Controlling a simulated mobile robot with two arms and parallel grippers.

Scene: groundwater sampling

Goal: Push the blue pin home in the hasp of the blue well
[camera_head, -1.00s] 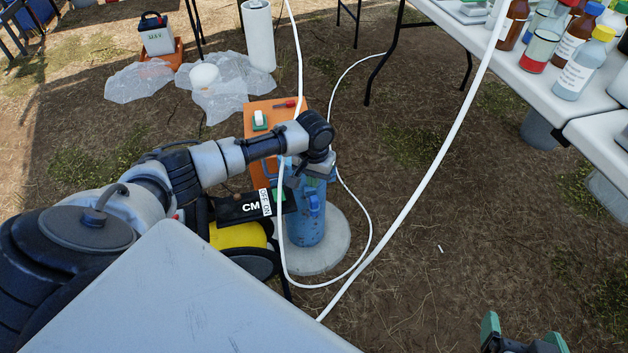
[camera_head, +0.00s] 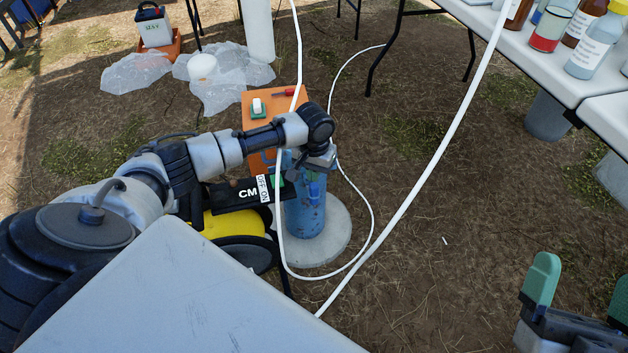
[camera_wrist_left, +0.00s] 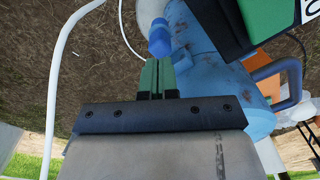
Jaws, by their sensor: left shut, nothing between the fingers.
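The blue well (camera_head: 304,215) is an upright, worn blue cylinder on a round pale base. My left gripper (camera_head: 318,163) is over its top. In the left wrist view its green fingertips (camera_wrist_left: 158,76) are shut together with nothing between them. The bright blue pin (camera_wrist_left: 159,38) is right in front of the fingertips, on the side of the blue well (camera_wrist_left: 195,45). I cannot tell whether tips and pin touch, or how deep the pin sits. The hasp is not clear. My right gripper (camera_head: 582,285) is open and empty at the lower right.
A black box marked CM (camera_head: 232,194) with an OFF/ON label is close on the well's left, above a yellow-and-black machine (camera_head: 232,224). A white hose (camera_head: 279,200) hangs in front of the well. An orange board (camera_head: 263,140) is behind. Open ground is on the right.

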